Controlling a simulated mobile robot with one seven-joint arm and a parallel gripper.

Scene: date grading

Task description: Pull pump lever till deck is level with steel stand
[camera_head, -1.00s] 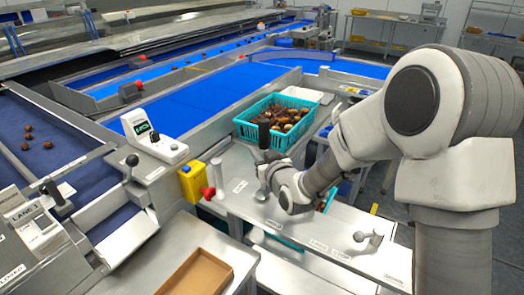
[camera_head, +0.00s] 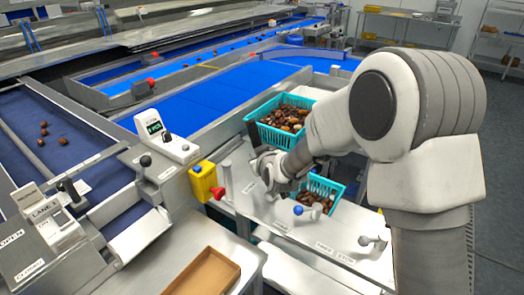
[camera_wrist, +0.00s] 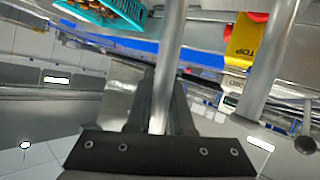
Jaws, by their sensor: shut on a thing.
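My gripper (camera_head: 264,166) is over the steel counter in the head view. In the wrist view my gripper (camera_wrist: 160,105) is shut around a round steel rod (camera_wrist: 171,50), which looks like the pump lever. The rod runs up out of the top of that view, so its end is hidden. In the head view my gripper hides most of the lever. One teal crate of dates (camera_head: 262,134) stands behind my gripper. A second teal crate (camera_head: 334,187) shows lower, partly behind my arm. I cannot tell the deck's height against the steel stand.
A yellow box (camera_head: 202,180) with a red button (camera_head: 218,193) is left of my gripper; it also shows in the wrist view (camera_wrist: 244,42). A blue knob (camera_head: 298,210) and a grey handle (camera_head: 373,240) are on the counter. A brown tray (camera_head: 203,274) lies in front.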

